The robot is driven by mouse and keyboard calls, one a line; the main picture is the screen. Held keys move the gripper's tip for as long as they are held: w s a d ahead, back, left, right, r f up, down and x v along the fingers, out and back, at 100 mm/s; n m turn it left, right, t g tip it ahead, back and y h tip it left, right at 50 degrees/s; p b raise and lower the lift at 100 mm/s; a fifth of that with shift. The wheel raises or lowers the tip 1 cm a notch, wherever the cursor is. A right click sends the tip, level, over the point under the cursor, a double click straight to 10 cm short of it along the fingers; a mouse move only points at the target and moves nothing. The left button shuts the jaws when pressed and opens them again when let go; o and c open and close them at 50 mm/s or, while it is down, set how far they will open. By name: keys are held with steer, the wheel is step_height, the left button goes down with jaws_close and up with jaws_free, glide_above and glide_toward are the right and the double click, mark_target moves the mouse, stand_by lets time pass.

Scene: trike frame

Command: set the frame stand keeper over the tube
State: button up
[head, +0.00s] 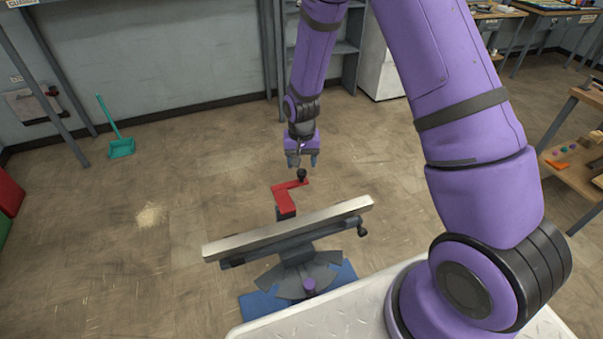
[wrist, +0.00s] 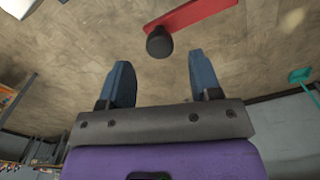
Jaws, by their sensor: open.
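The red keeper (head: 290,195) is a cranked arm with a black ball knob (head: 302,174) at its far end. It stands out behind the pale metal tube (head: 290,228) and its near end meets the stand behind the tube; the joint is hidden. The tube lies along the grey frame stand (head: 297,265), tilted up to the right. My gripper (head: 302,160) points down just above the knob, open and empty. In the wrist view the knob (wrist: 159,43) shows beyond the two blue fingertips, roughly midway between them, with the red keeper (wrist: 195,14) running off to the upper right.
The stand has a dark side knob (head: 362,230) at right and a blue base (head: 255,304). A teal dustpan (head: 121,148) stands by the left wall. A wooden shelf (head: 575,165) is at right. Floor around the keeper is clear.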

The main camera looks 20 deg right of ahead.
mark_target(302, 171)
steer(key=shift+f, duration=2.85)
